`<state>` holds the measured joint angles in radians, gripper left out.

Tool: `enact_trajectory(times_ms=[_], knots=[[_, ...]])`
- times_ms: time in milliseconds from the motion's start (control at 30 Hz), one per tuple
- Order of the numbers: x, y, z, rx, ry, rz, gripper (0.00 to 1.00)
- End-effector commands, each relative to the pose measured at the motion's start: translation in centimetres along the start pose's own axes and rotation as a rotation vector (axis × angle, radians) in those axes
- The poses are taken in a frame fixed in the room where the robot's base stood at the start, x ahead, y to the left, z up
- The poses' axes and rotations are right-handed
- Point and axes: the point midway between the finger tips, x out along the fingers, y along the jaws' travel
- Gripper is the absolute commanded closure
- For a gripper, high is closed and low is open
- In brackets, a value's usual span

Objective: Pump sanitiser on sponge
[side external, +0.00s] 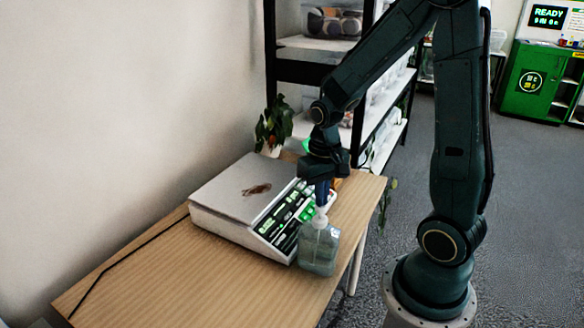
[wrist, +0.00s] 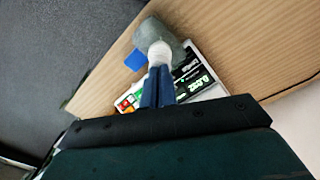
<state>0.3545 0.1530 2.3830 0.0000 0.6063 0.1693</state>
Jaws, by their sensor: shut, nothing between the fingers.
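The sanitiser bottle (side external: 319,249) is clear with a pale green tint and stands upright by the front right corner of the scale. Its white pump head (side external: 320,219) is on top. My gripper (side external: 321,203) is shut and empty, pointing down right over the pump head; I cannot tell whether it touches. In the wrist view, the blue fingertips (wrist: 158,70) are together at the white pump head (wrist: 160,53), with the bottle (wrist: 156,33) behind. A flat blue piece (wrist: 135,60) lies beside the bottle and may be the sponge; I cannot make it out in the side view.
A scale (side external: 226,195) with a lit green display panel sits on the wooden table (side external: 170,285), with a dark mark on its plate. A potted plant (side external: 274,130) stands behind it. A shelf rack (side external: 300,72) is at the back. The table's left front is clear except for a cable.

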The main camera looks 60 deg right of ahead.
Motion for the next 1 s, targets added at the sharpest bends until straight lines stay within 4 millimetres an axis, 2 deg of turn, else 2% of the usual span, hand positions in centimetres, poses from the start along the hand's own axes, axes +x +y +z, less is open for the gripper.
enact_trajectory(times_ms=[667,1000], knots=[[1.7,0.0,0.0,0.000,-0.001,0.000,1.00],[1.6,0.0,0.0,0.000,0.000,0.000,1.00]])
